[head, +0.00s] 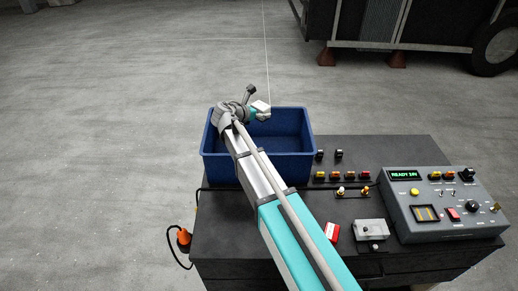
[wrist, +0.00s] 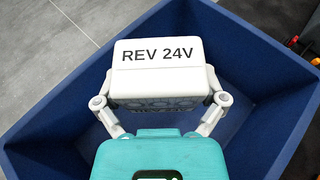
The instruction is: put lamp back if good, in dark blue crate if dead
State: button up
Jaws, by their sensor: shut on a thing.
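My gripper (wrist: 160,82) is shut on a white block-shaped lamp (wrist: 155,55) marked "REV 24V", with one finger at each side. In the head view the white lamp (head: 261,105) shows small at the end of my arm, by my gripper (head: 257,113). The dark blue crate (head: 262,168) stands on the bench beneath. In the wrist view the crate's walls (wrist: 55,85) surround the lamp, which is held over the open crate. I cannot tell how high it is above the floor of the crate, which is partly hidden by the lamp and gripper.
A black bench (head: 410,150) holds a grey test box (head: 440,207) with a green display that seems to read "READY 24V". A red and white block (head: 332,231), a grey fixture (head: 370,230) and small coloured parts lie nearby. An orange plug (head: 184,239) hangs at the left edge.

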dwell(0.4)
jog(key=shift+f+b, duration=3)
jog(key=o, duration=0.9)
jog(key=shift+o, duration=0.2)
jog(key=shift+r, duration=0.1)
